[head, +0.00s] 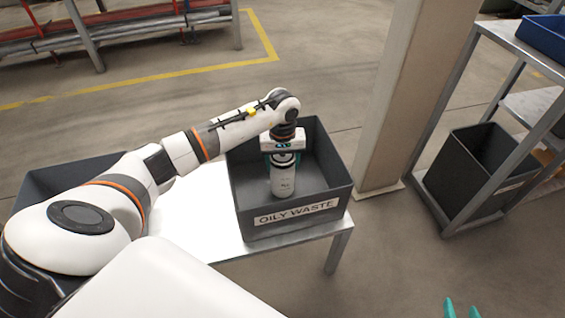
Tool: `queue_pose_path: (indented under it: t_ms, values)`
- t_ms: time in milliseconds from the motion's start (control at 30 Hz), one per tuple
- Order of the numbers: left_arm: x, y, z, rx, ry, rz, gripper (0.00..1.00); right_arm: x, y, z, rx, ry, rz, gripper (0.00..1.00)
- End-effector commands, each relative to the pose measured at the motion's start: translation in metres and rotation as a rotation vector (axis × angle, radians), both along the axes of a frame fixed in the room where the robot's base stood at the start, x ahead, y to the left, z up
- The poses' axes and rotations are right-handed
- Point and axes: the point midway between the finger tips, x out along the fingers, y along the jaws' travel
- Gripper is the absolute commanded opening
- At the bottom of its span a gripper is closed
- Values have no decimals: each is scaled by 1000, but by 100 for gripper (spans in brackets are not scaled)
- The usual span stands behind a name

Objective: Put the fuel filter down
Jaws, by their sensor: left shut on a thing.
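The fuel filter (284,181) is a white cylinder with a dark top and small print on its side. It is upright inside the grey bin labelled OILY WASTE (297,212). My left gripper (283,159) points down into the bin and is shut on the filter's upper part. I cannot tell whether the filter's base touches the bin floor. Only the teal fingertips of my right gripper (461,308) show at the bottom right edge; they are apart with nothing visible between them.
The bin stands on a light metal table (190,215). Another dark bin (65,180) is at the left, partly behind my arm. A beige pillar (405,95) rises right of the table. A shelf rack (455,105) at the right holds a blue tray (546,36) above a dark bin (478,170).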

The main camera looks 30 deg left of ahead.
Motion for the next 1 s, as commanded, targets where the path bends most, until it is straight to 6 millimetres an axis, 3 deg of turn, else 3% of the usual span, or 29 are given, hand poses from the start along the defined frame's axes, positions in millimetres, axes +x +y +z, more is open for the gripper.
queue_pose_path:
  t_ms: [533,567,600,667,1000]
  values:
    - [1,0,-2,0,-3,-1,0,6,2,6,12,-50,3,36]
    - [0,0,-2,0,-1,-1,67,6,3,7,13,-54,3,36]
    - [0,0,-2,1,-1,-1,74,6,3,7,13,-54,3,36]
    - [0,0,-2,1,-1,-1,83,6,3,7,13,-54,3,36]
    - [0,0,-1,1,-1,-1,84,5,3,6,11,-46,3,36]
